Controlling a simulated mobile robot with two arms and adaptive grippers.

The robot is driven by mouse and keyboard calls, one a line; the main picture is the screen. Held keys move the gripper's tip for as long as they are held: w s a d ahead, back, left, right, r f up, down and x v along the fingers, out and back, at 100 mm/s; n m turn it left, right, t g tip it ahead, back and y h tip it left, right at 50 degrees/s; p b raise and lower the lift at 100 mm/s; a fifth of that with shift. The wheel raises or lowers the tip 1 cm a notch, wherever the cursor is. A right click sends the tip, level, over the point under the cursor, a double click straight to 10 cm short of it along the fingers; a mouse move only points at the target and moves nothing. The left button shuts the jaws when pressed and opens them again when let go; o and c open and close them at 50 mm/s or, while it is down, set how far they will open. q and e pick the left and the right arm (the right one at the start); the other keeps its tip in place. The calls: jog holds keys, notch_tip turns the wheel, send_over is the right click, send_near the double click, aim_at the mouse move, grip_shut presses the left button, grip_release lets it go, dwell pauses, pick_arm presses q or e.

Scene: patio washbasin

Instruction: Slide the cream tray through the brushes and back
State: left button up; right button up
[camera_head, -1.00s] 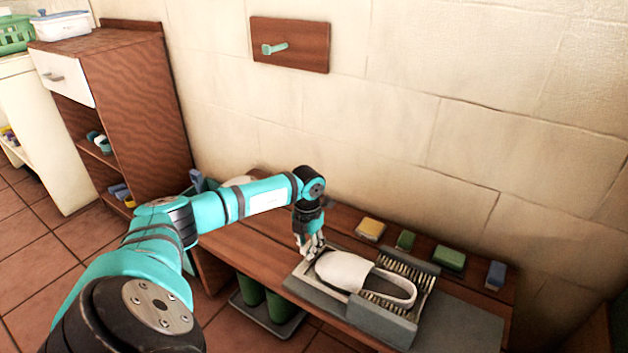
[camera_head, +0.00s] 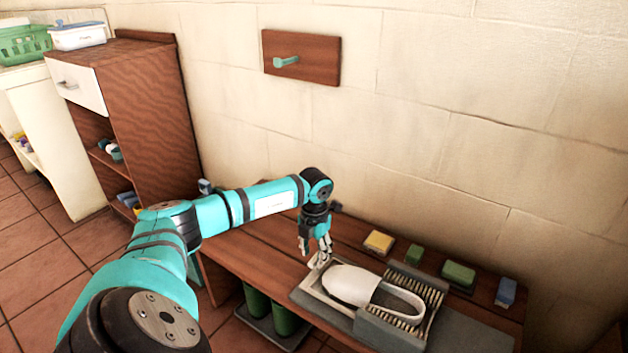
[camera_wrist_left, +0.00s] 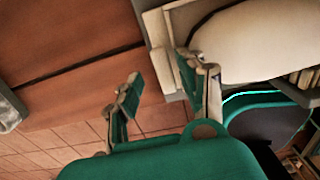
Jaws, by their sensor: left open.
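The cream tray (camera_head: 312,284) lies in a grey brush unit (camera_head: 335,317) on a low wooden bench. A white slip-on shoe (camera_head: 349,285) rests on the tray, its open heel end lying between two rows of bristles (camera_head: 428,290). My left gripper (camera_head: 318,264) points down at the tray's left end, open. In the left wrist view, the fingers (camera_wrist_left: 165,95) are spread apart with nothing between them. The tray's edge (camera_wrist_left: 158,32) and the shoe (camera_wrist_left: 262,42) show beside one finger; whether that finger touches the tray I cannot tell. My right gripper is not in view.
A yellow block (camera_head: 379,242), two green blocks (camera_head: 459,274) and a blue block (camera_head: 506,292) stand along the bench's back. Green boots (camera_head: 284,318) stand beneath the bench. A wooden cabinet (camera_head: 150,110) is at left, and a peg board (camera_head: 301,57) hangs on the wall.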

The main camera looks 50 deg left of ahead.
pick_arm(q)
notch_tip(320, 180, up, 9)
jog(key=shift+r, duration=0.2)
dwell(0.6)
